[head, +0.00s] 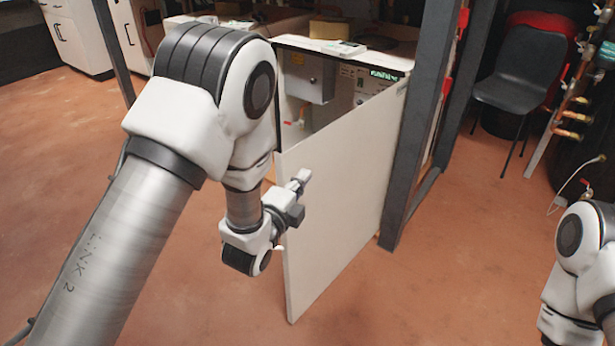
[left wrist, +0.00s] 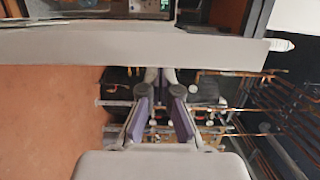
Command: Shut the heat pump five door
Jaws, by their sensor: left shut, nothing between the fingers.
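The heat pump door (head: 345,190) is a flat white panel standing open, its right edge at a dark post and its left edge swung out toward me. The heat pump (head: 308,75) behind it is a white cabinet with its inside showing. My left gripper (head: 302,178) is shut and empty at the outer face of the door, near its free edge. I cannot tell if it touches. In the left wrist view the door (left wrist: 120,45) is a pale band across the picture, just beyond my left gripper (left wrist: 162,92). My right gripper is out of frame.
A dark metal post (head: 412,130) stands right at the door's hinge side. A dark chair (head: 522,75) and copper pipework (head: 578,100) are at the right. White cabinets (head: 72,35) stand at the back left. The reddish floor (head: 440,290) in front is clear.

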